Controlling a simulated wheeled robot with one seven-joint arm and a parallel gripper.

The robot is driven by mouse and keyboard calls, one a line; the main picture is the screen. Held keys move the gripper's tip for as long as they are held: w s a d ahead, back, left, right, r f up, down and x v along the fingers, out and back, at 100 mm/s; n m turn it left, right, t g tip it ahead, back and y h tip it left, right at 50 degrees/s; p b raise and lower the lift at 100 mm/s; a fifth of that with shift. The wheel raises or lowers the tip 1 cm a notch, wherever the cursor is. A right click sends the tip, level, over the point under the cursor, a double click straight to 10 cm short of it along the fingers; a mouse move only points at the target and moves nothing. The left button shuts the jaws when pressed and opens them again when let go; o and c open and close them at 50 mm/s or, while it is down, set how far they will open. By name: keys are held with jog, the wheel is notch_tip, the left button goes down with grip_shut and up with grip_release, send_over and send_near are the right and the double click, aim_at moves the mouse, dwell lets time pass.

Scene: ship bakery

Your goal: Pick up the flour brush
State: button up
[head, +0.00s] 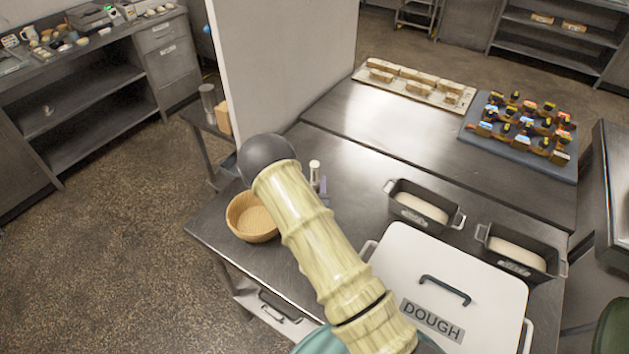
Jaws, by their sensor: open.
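I cannot clearly make out the flour brush. A small upright object with a pale top (315,172) stands on the metal table (350,160), just right of my arm. It is partly hidden, and I cannot tell whether it is the brush. My bamboo-like arm with a dark round joint crosses the middle of the head view and covers part of the table. My gripper does not show in this view.
A round basket (243,226) sits at the table's left edge. Two dark loaf tins (448,218) with dough and a white DOUGH bin (400,250) stand at right. Farther back are a loaf board (367,82) and a blue-grey tray (500,150). A pale partition (280,60) rises at left.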

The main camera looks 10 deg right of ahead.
aim_at(313, 172)
jog(key=shift+w+d, duration=0.15)
jog(key=shift+w, duration=0.35)
jog(key=x, duration=0.4)
jog(key=shift+w+f, duration=0.35)
jog(key=shift+w, duration=0.1)
jog(key=shift+w+d, duration=0.2)
jog(key=shift+d, duration=0.05)
jog(key=shift+s, duration=0.1)
jog(key=shift+a, duration=0.1)
grip_shut()
